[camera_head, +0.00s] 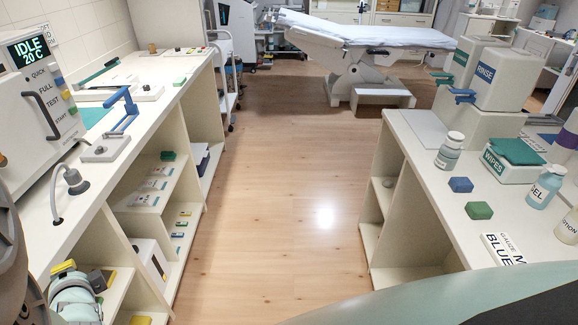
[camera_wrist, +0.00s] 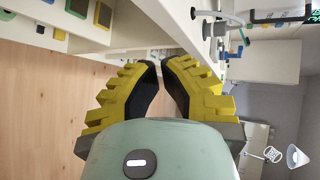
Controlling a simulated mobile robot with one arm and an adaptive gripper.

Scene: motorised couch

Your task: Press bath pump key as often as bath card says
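No key or card is clearly marked as the bath's, and I cannot tell which parts those are. In the head view, the cabinet (camera_head: 42,100) at the left shows IDLE 20 C and keys lettered QUICK, FULL, TEST and START. My gripper (camera_head: 84,274) is low at the left, beside the left counter's open shelves. In the wrist view, my gripper (camera_wrist: 160,66) has yellow fingers with dark pads. A narrow gap shows between them, with nothing held. Small cards (camera_head: 152,184) lie on a shelf below the counter; their print is unreadable.
The left counter (camera_head: 165,85) carries a blue lever (camera_head: 127,112) and a grey gooseneck fixture (camera_head: 75,180). The right counter (camera_head: 415,150) holds a RINSE tank (camera_head: 497,80), a WIPES box (camera_head: 512,168) and bottles. The wood floor (camera_head: 275,170) between is clear; a couch (camera_head: 360,38) stands behind.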

